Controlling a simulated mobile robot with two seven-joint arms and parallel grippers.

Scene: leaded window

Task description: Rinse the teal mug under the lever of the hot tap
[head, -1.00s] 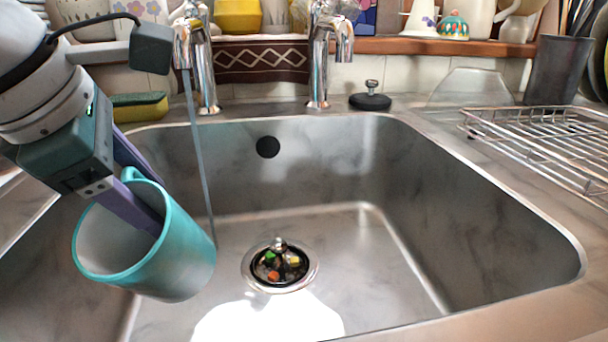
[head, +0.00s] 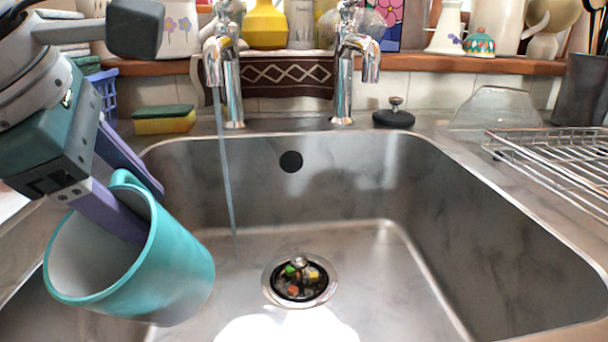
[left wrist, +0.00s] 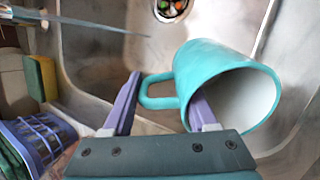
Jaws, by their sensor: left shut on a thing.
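The teal mug (head: 165,262) is tilted over the left part of the sink, its mouth facing left and toward me. My left gripper (head: 148,215) is shut on the mug, one purple finger inside it and the other outside by the handle; the left wrist view shows the mug (left wrist: 215,75) and fingers too. The left tap (head: 230,75) runs a thin water stream (head: 227,180) that falls to the right of the mug, apart from it in the head view. The tops of the taps are cut off, and no lever shows clearly. My right gripper is not in view.
The sink (head: 345,200) is open on the right, with a strainer (head: 299,280) holding scraps at its drain. A second tap (head: 345,85) shows no water. A sponge (head: 164,120), black plug (head: 394,115) and wire rack (head: 545,150) lie around the rim.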

